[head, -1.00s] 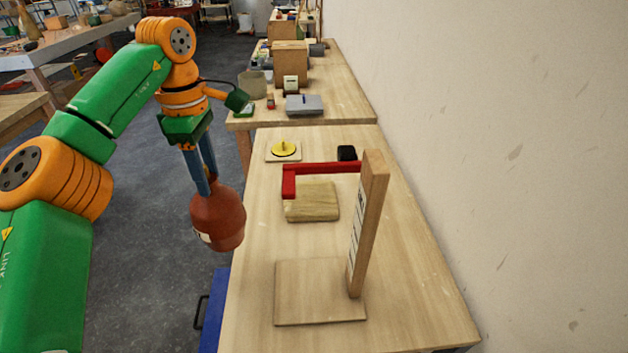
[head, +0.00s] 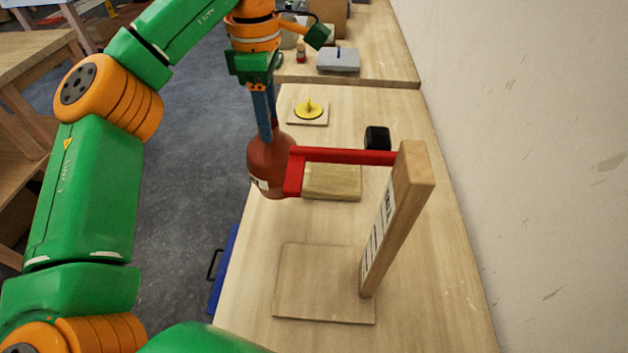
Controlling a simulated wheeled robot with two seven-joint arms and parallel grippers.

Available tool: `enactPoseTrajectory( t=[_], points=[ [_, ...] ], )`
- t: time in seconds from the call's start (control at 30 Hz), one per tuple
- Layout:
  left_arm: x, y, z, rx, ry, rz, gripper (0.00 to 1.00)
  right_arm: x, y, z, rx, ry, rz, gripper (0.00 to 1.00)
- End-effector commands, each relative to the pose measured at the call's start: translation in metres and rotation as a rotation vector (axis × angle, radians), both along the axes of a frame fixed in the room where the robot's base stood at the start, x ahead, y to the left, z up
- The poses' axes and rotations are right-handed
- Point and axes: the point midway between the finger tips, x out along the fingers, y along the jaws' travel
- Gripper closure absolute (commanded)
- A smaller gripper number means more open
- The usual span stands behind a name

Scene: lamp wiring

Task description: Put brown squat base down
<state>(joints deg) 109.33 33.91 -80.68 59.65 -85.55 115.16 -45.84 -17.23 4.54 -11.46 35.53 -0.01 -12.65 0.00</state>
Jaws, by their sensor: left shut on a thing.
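The brown squat base (head: 268,158) is a reddish-brown, rounded body with a narrow neck and a pale label low on its left side. My left gripper (head: 266,132) is shut on its neck from above and holds it upright. In the picture it overlaps the left edge of the workbench (head: 250,285). The red bar's end hides part of its right side. I cannot tell its exact height above the bench. My right gripper is not in view.
A wooden stand has a flat board (head: 322,285), an upright post (head: 398,215) and a red arm (head: 340,155) reaching left. A wooden block (head: 333,184), a black object (head: 377,138) and a yellow knob (head: 309,109) are beyond. The bench's right front is bare.

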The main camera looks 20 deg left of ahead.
Motion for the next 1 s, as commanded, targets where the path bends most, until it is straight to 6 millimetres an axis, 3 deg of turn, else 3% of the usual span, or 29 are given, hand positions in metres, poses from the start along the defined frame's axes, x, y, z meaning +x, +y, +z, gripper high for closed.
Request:
enactPoseTrajectory(
  t=[0.17,0.4,0.67,1.0],
  points=[
    [-0.007,-0.036,-0.018,0.0,0.0,-0.007,1.0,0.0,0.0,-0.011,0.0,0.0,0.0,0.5],
    [-0.013,-0.065,-0.055,0.0,0.001,-0.003,1.0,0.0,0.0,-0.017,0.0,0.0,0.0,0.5],
    [-0.016,-0.081,-0.073,0.0,0.001,-0.003,1.0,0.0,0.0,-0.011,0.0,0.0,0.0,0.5],
    [-0.015,-0.081,-0.103,-0.001,-0.001,0.0,1.0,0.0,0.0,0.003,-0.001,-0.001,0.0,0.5]
  ],
)
